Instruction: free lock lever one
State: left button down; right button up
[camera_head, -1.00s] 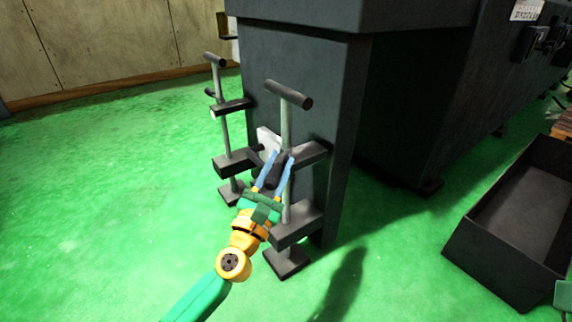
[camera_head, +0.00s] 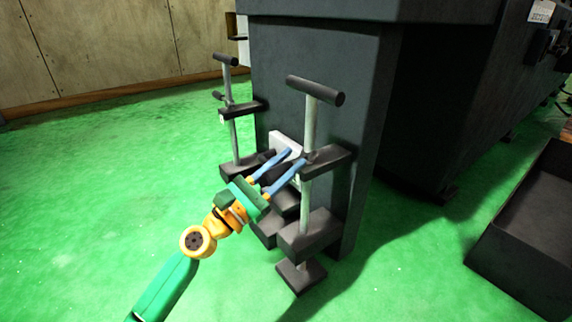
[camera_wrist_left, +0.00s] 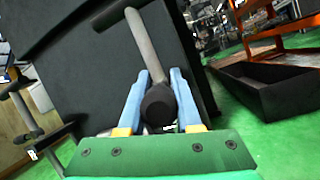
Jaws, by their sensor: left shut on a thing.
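The near post (camera_head: 309,128) is a grey rod with a black T-shaped handle (camera_head: 316,91) on top, running through black brackets on the corner of the dark machine. A short black lock lever sits at this rod by the upper bracket. My left gripper (camera_head: 297,158) reaches it from the lower left in the head view, its blue fingers at the rod. In the left wrist view the fingers close around the lever's rounded black end (camera_wrist_left: 158,105), beside the grey rod (camera_wrist_left: 140,42). The fingers partly hide the lever in the head view. My right gripper is not in view.
A second, similar post (camera_head: 233,132) with its own handle and small lever stands behind, to the left. The dark machine body (camera_head: 350,100) rises right behind the near post. An open black bin (camera_head: 535,235) lies at the right. The green floor at left is clear.

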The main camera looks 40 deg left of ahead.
aim_at(264, 185)
pick_arm(q)
jog(key=shift+a+r, duration=0.1)
jog(key=shift+r, duration=0.05)
jog(key=c, duration=0.6)
grip_release()
jog(key=shift+w, duration=0.1)
jog(key=v, duration=0.7)
jog(key=shift+b, duration=0.35)
